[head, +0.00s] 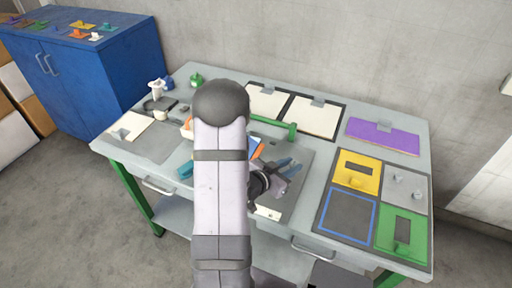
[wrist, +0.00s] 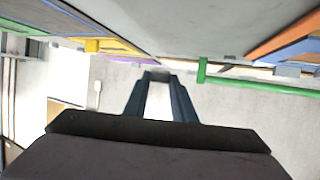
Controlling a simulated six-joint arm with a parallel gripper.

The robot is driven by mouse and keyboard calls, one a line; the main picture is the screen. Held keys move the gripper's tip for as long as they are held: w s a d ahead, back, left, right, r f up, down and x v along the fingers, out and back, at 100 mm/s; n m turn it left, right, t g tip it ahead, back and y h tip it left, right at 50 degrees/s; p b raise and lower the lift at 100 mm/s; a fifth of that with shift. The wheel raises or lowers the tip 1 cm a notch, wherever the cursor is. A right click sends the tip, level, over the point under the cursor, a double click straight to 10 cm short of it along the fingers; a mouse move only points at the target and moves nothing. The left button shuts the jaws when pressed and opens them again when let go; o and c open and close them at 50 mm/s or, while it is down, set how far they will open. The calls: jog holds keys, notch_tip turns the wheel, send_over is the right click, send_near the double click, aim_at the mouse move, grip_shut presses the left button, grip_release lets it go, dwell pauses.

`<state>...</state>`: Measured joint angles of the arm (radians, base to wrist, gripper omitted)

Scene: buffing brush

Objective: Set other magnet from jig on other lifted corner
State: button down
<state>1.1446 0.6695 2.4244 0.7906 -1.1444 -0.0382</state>
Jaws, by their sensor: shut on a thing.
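My gripper (head: 288,166) is over the right part of a grey work board (head: 296,205), right of my arm in the head view. In the wrist view my gripper (wrist: 159,78) has its dark blue fingers shut on a small grey piece (wrist: 158,72), taken as the magnet. The piece is too small to make out further. A blue and orange sheet (head: 257,150) lies partly behind my arm, and its corners are mostly hidden. A white piece (head: 268,213) lies at the board's front edge. I cannot tell which item is the jig.
A green bar (head: 272,125) stands behind the board. Clipped white sheets (head: 309,115) and a purple panel (head: 383,135) lie at the back. Yellow (head: 357,173), grey (head: 403,187) and green (head: 401,232) panels fill the right. A blue cabinet (head: 100,75) stands left.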

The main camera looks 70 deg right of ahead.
jog(key=w+d+r+b, duration=0.1)
jog(key=w+d, duration=0.2)
jog(key=w, duration=0.4)
jog(key=w+d+r+b, duration=0.1)
jog(key=w+d+r, duration=0.15)
jog(key=w, duration=0.35)
jog(key=r, duration=0.2)
send_over(252, 144)
jog(key=shift+f+m+g, duration=0.15)
jog(key=shift+m+g, duration=0.15)
jog(key=shift+g, duration=0.1)
jog(key=shift+f, duration=0.15)
jog(key=shift+f+p, duration=0.55)
jog(key=shift+f, duration=4.35)
